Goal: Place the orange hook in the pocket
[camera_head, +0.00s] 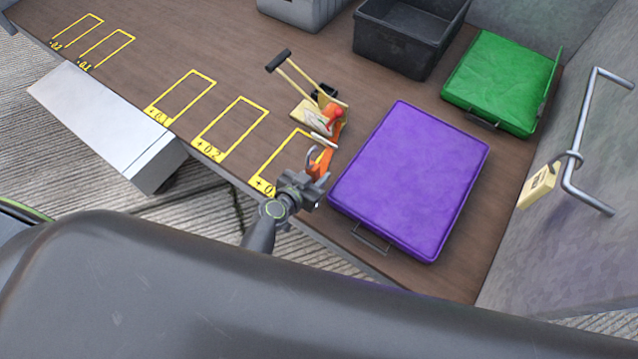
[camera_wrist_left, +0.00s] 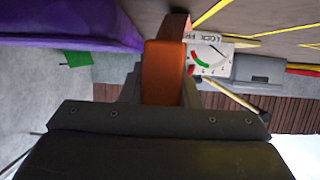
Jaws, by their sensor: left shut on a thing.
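The orange hook (camera_head: 322,164) is between the fingers of my left gripper (camera_head: 316,172), which is shut on it above the table near its front edge. In the left wrist view the orange hook (camera_wrist_left: 163,75) fills the space between the fingers as a broad orange band. Its lower end is hidden by the gripper (camera_wrist_left: 163,110). I cannot pick out a pocket for certain in either view. My right gripper is not in view.
A purple padded case (camera_head: 412,180) lies right of the gripper. A gauge device with yellow handles (camera_head: 312,115) stands just behind it. Yellow outlined rectangles (camera_head: 232,128) mark the brown table. A black bin (camera_head: 400,45) and green case (camera_head: 500,80) are farther back.

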